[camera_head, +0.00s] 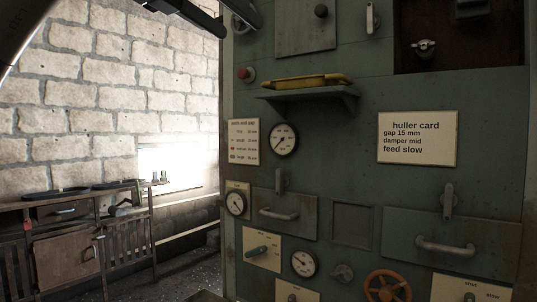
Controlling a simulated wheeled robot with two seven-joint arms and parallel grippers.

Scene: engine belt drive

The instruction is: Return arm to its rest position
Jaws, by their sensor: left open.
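My left gripper (240,28) is at the top edge of the head view, left of centre. Its two dark fingers are spread apart and nothing shows between them. It appears in front of the upper left corner of a green machine panel (340,180); I cannot tell how far from it. Part of my left arm comes in at the top left corner. Most of the gripper's body is cut off by the frame. My right gripper is not in view.
The panel carries a shelf (308,94) with a yellow object (307,81), a red button (246,73), gauges (284,139), drawer handles (445,247) and an orange handwheel (388,287). A wooden cabinet (66,258) stands at left by a stone wall (100,80).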

